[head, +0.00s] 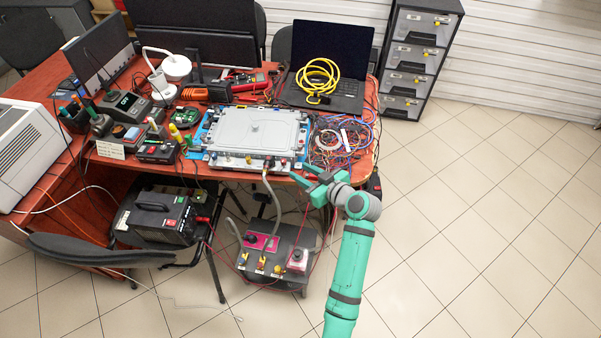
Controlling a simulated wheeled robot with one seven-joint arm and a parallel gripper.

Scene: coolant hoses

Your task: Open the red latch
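A grey cold plate (257,131) lies on a blue board on the red-brown table, with small fittings along its front edge. A grey hose (277,195) runs from that edge down to a dark box (285,250) on the floor, which has magenta panels and small yellow handles. Small reddish parts show near the plate's front edge, but I cannot tell which one is the red latch. My gripper (301,173) is at the table's front edge, right of the hose and just in front of the plate's right corner. Its green fingers look spread, with nothing visible between them.
Tangled wires (343,140) lie right of the plate, beside a laptop (325,65) with a yellow cable coil on it. Tools and small devices crowd the table's left. A black power unit (160,215) stands below. The tiled floor (470,220) at right is clear.

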